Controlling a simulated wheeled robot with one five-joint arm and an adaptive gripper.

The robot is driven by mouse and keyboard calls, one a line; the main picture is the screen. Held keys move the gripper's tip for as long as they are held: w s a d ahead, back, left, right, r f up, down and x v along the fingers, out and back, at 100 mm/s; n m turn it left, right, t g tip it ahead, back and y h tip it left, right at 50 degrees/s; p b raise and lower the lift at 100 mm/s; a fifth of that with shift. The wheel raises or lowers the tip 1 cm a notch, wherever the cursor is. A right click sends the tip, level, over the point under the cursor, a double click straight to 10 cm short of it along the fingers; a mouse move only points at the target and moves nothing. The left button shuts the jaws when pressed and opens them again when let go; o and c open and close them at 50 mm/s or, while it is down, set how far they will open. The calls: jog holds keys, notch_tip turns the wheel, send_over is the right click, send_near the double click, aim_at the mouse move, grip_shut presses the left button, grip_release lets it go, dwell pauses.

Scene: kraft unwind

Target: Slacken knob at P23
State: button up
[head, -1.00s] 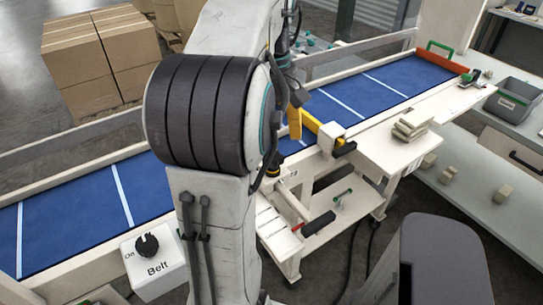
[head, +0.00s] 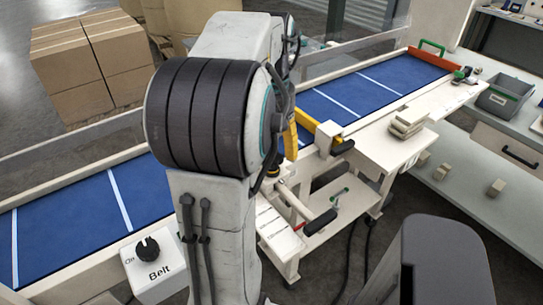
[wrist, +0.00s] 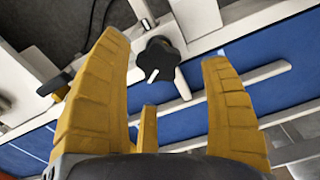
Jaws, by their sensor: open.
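A black lobed knob (wrist: 158,60) with a pale mark shows in the wrist view, between and slightly beyond my yellow fingertips. My gripper (wrist: 164,50) is open around the line to this knob, with visible space on both sides. I cannot tell how far the knob lies from the fingers in depth. No P23 label is readable. In the head view a black knob (head: 343,147) sits by a pale block at the near rail, probably the same one. A yellow finger (head: 290,140) shows beside it; my arm hides most of the gripper.
A blue belt (head: 420,72) with white lines runs between pale rails. A belt switch box (head: 157,278) stands at the lower left. Small pale blocks (head: 408,122) lie on the side table. Cartons (head: 85,70) stand behind.

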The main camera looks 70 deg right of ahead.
aim_at(272, 156)
jog(key=shift+f, duration=1.55)
jog(key=shift+c, duration=0.3)
jog(key=c, duration=1.2)
jog(key=shift+m, duration=0.9)
jog(key=o, duration=1.3)
jog(key=shift+c, duration=0.2)
notch_tip(272, 156, up, 12)
